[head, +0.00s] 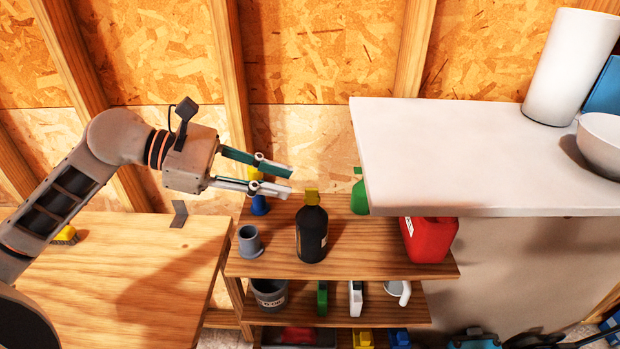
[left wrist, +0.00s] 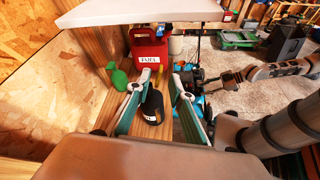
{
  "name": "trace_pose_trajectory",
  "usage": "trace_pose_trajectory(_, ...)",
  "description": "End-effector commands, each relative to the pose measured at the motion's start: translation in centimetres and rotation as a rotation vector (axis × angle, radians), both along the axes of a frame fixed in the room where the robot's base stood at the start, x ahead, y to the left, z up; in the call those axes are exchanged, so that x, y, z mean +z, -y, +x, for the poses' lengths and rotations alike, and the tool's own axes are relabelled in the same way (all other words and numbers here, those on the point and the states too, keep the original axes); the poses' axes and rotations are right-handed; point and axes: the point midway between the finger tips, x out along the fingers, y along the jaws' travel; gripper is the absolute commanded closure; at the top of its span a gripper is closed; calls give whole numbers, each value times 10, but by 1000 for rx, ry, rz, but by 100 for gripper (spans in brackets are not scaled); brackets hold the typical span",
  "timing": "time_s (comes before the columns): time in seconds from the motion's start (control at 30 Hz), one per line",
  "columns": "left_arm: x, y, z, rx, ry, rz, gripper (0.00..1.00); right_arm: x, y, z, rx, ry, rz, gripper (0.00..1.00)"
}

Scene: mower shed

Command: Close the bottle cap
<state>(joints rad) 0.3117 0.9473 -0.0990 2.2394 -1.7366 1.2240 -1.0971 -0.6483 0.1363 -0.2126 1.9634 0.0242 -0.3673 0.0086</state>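A black bottle (head: 312,238) with a yellow cap (head: 311,196) stands upright on the top board of the wooden shelf. The cap sits at the bottle's top; I cannot tell whether it is fully closed. My left gripper (head: 291,181) is open and empty, above and to the left of the cap, apart from it. In the left wrist view the bottle (left wrist: 152,106) shows between the two spread fingers. My right arm (left wrist: 285,70) appears at the right of the left wrist view; its finger state is unclear.
The wooden shelf (head: 270,266) also holds a grey cup (head: 250,242), a blue-and-yellow bottle (head: 259,205), a green bottle (head: 359,198) and a red fuel can (head: 430,239). A white counter (head: 470,160) overhangs at right. A wooden table (head: 125,270) stands at left.

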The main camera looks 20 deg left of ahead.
Motion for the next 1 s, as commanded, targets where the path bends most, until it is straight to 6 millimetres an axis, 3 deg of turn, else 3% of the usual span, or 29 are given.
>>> trace_pose_trajectory(0.4, -19, 51, 20, 0, -3, -5, 78, -4, 22, -11, -25, -46, -35, 60)
trace_pose_trajectory(0.8, -24, 58, 23, 0, -1, -3, 78, -7, 21, -12, -33, -55, -30, 60)
trace_pose_trajectory(0.9, -24, 58, 23, 0, -1, -3, 100, -6, 20, -12, -34, -53, -28, 60)
trace_pose_trajectory(1.0, -24, 58, 23, 0, -1, -3, 100, -6, 20, -11, -34, -53, -27, 60)
